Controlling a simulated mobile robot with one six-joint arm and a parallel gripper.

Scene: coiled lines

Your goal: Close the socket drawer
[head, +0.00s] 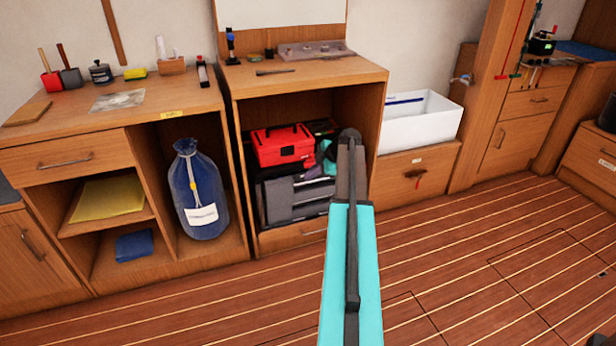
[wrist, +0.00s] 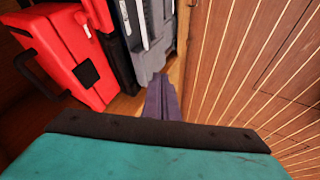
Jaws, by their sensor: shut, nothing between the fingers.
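No drawer in view is clearly marked as the socket drawer. A grey drawer-like case (head: 296,200) sits low in the open bay of the middle cabinet, under a red toolbox (head: 282,145). My arm covers its right side in the head view. In the wrist view the grey case (wrist: 150,35) stands just beyond my gripper (wrist: 162,90), and the red toolbox (wrist: 75,50) is to its left. My gripper's fingers look together and empty; whether they touch the case I cannot tell. In the head view my arm hides them. A wooden drawer (head: 285,238) lies below the bay, flush.
The left cabinet holds a blue bag (head: 200,190) and a yellow cloth (head: 110,197). A white bin (head: 420,122) stands on the low drawer unit (head: 425,165) at right. The striped wooden floor (head: 480,260) is clear.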

